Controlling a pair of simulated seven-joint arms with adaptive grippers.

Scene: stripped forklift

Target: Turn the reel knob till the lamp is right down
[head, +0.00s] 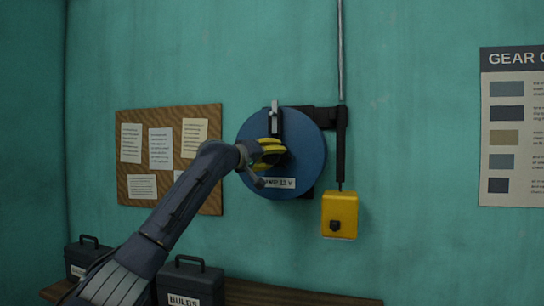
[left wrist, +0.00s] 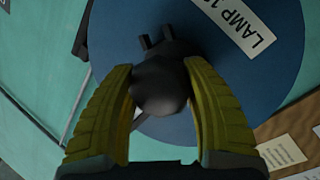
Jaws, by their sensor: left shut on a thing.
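The blue round reel (head: 308,150) is on the teal wall and carries a label reading "LAMP 12 V" in part. My left gripper (head: 272,152) is at the reel's face, left of its middle. In the left wrist view, its yellow fingers (left wrist: 163,100) are closed around the dark round knob (left wrist: 160,82), one on each side. The reel (left wrist: 270,75) fills much of that view behind the knob. In the head view the gripper hides the knob. A yellow box (head: 340,212), which may be the lamp, hangs below a dark rod at the reel's right. My right gripper is not in view.
A corkboard (head: 134,152) with papers is on the wall at left. A gear chart (head: 508,130) is at far right. A dark box marked BULBS (head: 190,280) and another dark box (head: 84,256) stand on the wooden shelf (head: 300,296) below. A grey pipe (head: 341,50) runs up the wall.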

